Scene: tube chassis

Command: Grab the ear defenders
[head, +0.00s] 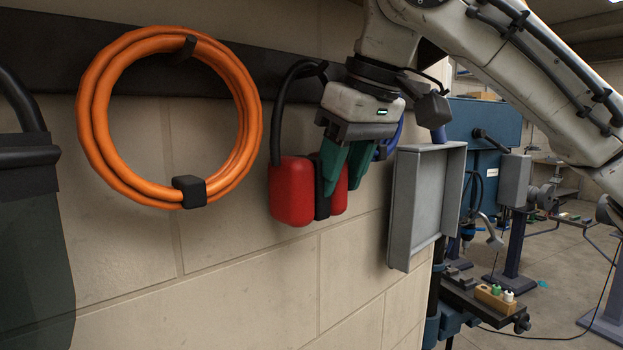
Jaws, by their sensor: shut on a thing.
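The ear defenders (292,192) hang against the block wall, with red cups, dark pads between them and a black headband reaching up to a peg on the dark rail. My gripper (342,186) comes in from the upper right with its green fingers pointing down. It is shut on the ear defenders at the right-hand cup, which the fingers partly hide. The top of the headband still appears to be at the peg.
An orange hose coil (91,118) hangs left on the dark rail (52,60). A dark visor-like item (36,240) hangs at the far left. A grey open tray-like box (418,200) is close to the right of my gripper. A blue item (397,137) is partly hidden behind it.

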